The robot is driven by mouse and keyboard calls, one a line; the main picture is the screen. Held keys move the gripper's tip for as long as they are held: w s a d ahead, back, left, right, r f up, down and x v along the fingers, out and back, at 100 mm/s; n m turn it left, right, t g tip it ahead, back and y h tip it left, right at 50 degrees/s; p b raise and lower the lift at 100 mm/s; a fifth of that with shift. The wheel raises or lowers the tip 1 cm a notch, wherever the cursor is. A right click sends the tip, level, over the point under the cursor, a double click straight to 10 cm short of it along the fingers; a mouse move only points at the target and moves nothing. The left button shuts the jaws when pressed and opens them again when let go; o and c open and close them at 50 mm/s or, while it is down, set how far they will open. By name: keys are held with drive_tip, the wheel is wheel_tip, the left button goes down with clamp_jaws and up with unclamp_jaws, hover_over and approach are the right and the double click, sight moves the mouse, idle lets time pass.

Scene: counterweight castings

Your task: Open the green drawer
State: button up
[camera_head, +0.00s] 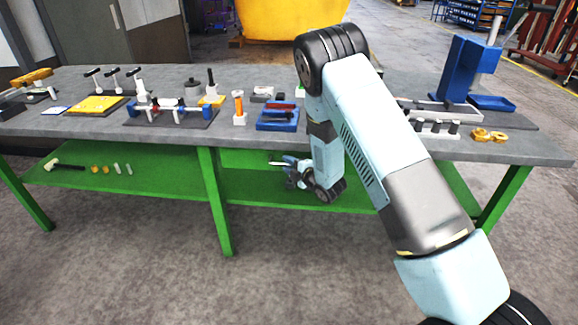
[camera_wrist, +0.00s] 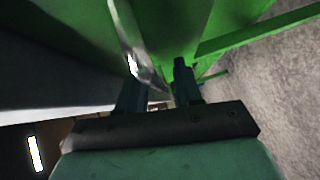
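The green drawer (camera_head: 238,158) shows as a green front under the grey bench top, left of my gripper and partly hidden by my arm. It looks closed. My gripper (camera_head: 275,161) is under the bench's front edge, at the drawer front. In the wrist view, its two dark fingers (camera_wrist: 160,88) stand apart. A shiny metal bar (camera_wrist: 138,50), seemingly the drawer handle, runs between them in the picture, close to the left finger. The green face (camera_wrist: 175,30) lies behind it. I cannot tell whether a finger touches the bar.
The grey bench top (camera_head: 60,128) above holds several tools, blocks and a blue stand (camera_head: 465,70). The green lower shelf (camera_head: 165,185) carries a hammer (camera_head: 62,165) and small parts at left. A green bench leg (camera_head: 214,200) stands left of my gripper. The floor in front is clear.

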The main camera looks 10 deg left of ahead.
drive_tip(key=shift+c, duration=0.4)
clamp_jaws()
drive_tip(key=shift+f, duration=0.1)
